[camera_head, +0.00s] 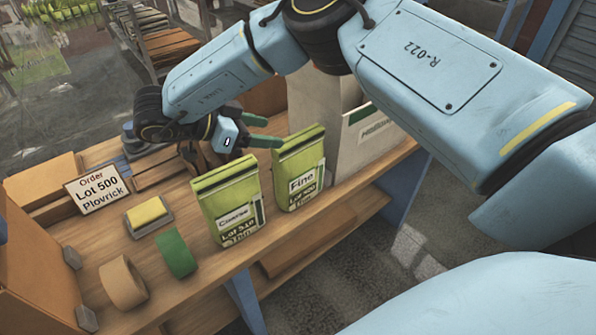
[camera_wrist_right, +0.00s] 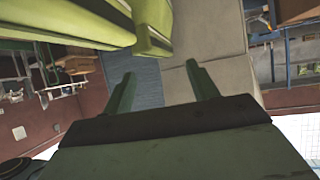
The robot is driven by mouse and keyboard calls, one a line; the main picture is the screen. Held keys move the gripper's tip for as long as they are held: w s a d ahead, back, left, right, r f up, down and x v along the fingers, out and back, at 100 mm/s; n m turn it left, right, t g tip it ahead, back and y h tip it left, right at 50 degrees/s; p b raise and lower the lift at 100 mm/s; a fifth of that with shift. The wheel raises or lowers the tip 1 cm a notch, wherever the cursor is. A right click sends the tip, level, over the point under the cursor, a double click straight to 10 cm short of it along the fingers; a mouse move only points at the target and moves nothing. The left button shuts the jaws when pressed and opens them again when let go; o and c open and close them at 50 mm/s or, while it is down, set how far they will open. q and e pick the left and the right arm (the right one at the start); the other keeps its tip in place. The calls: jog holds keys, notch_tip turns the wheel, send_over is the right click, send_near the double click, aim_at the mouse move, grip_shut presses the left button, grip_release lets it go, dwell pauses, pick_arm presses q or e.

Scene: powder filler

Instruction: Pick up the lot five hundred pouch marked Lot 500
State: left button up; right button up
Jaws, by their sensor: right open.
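The pouch marked Fine (camera_head: 299,166), whose lot line appears to read Lot 500, stands upright on the wooden bench. A similar green pouch marked Coarse (camera_head: 231,200) stands left of it; its lot line looks like Lot 510. My right gripper (camera_head: 268,132) is open and empty, its green fingers at the upper left of the Fine pouch, behind the Coarse one. In the right wrist view both fingers (camera_wrist_right: 161,82) are apart with nothing between them. Green pouch surfaces (camera_wrist_right: 70,22) fill that view's upper left. My left gripper is out of view.
A large grey bag (camera_head: 341,163) stands just right of the Fine pouch. An order sign (camera_head: 97,189) reads Lot 500 Plovrick. A yellow-topped block (camera_head: 147,212), a green item (camera_head: 176,252) and a tan roll (camera_head: 123,282) lie left of the pouches. The bench's front edge is close.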

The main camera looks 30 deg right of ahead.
aim_at(293, 138)
jog(key=x, duration=0.6)
jog(key=shift+s+a+f, duration=0.1)
jog(key=shift+s+f, duration=0.05)
jog(key=shift+s, duration=0.15)
jog(key=shift+d+f, duration=0.15)
jog(key=shift+d, duration=0.25)
jog(key=shift+c, duration=0.8)
jog(key=c, duration=1)
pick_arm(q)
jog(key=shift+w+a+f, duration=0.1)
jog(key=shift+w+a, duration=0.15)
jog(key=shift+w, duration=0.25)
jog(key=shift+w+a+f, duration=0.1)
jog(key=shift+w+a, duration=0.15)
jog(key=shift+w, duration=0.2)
pick_arm(e)
grip_shut()
